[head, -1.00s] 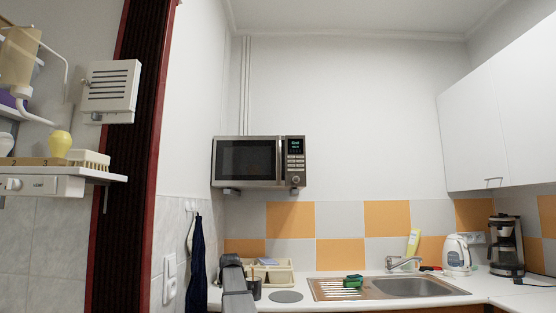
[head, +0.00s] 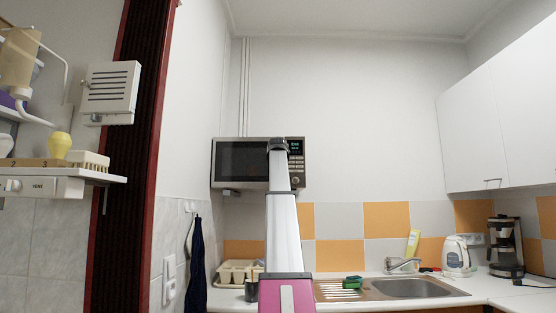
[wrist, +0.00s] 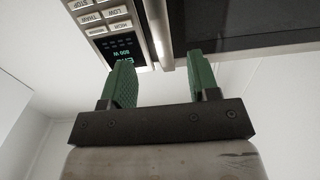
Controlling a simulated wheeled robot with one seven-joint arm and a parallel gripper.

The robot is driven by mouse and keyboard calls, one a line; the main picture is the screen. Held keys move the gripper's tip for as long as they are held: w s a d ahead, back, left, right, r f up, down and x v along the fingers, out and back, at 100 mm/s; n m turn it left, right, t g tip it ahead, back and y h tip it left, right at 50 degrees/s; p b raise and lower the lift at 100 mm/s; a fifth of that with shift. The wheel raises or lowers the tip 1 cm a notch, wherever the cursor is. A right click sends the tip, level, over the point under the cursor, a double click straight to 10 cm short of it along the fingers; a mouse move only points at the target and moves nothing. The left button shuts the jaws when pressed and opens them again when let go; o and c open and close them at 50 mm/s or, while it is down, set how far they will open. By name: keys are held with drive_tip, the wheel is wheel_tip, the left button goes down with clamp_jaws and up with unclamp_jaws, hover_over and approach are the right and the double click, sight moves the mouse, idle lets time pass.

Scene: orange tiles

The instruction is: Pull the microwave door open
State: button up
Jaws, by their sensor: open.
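The microwave (head: 238,160) is mounted on the back wall, with a dark door window on the left and a control panel (head: 296,163) on the right. Its door looks closed. In the head view my raised arm covers the handle and my gripper's fingers. In the wrist view my gripper (wrist: 160,62) is open, with two green fingers apart and nothing held. The silver door handle (wrist: 157,28) shows in line with the gap between the fingertips. I cannot tell how far it reaches between them. The control panel is on the left, the dark door (wrist: 245,22) on the right.
Below are a counter with a sink (head: 405,287), a dish rack (head: 237,271), a kettle (head: 456,256) and a coffee maker (head: 506,245). A white cupboard (head: 500,120) hangs at right.

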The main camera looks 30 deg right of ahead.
drive_tip(key=x, duration=1)
drive_tip(key=shift+w+d+r, duration=0.2)
drive_tip(key=shift+d+r, duration=0.1)
drive_tip(key=shift+d, duration=0.05)
